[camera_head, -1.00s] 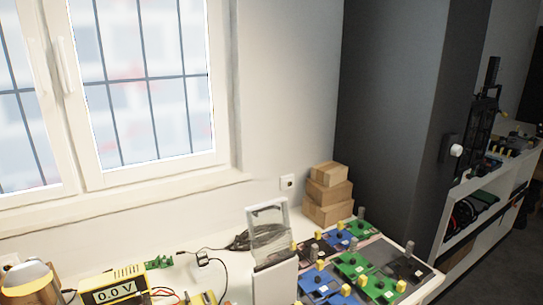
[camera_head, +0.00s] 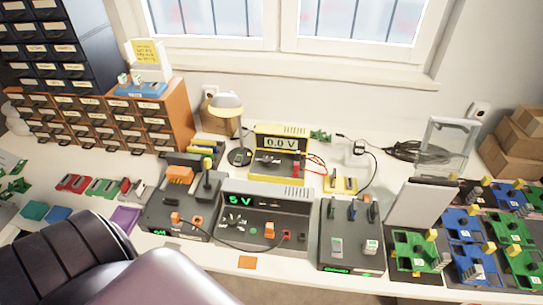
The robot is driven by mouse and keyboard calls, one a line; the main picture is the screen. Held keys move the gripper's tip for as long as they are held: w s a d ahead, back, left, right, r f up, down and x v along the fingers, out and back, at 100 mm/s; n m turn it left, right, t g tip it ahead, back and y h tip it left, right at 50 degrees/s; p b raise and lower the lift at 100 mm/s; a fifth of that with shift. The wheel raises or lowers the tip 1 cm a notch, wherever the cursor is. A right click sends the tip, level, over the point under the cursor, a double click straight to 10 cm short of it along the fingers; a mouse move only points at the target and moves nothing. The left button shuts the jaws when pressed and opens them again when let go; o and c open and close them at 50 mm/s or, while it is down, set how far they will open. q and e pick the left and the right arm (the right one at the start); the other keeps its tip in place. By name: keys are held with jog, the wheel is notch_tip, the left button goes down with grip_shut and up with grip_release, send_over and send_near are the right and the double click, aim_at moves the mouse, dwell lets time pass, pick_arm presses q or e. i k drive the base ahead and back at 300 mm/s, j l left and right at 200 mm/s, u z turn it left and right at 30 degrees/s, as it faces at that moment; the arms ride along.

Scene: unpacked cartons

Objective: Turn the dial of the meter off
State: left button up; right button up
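The meter (camera_head: 281,142) is a yellow-cased device standing at the back middle of the white bench, below the window. Its display reads 0.0 V. The dark front face under the display is small and partly behind the grey device in front, so the dial's setting cannot be made out. Red leads come out at its right side. Neither of my grippers is in view.
A grey device with a green 5 V display (camera_head: 266,212) stands in front of the meter. A lamp (camera_head: 229,108) is left of it. Drawer cabinets (camera_head: 105,123) fill the left, circuit boards (camera_head: 465,223) the right.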

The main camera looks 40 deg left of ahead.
aim_at(266, 161)
jog(key=u, duration=1.1)
jog(key=i+l+z, duration=0.1)
jog(key=i+l, duration=0.15)
jog(key=l, duration=0.15)
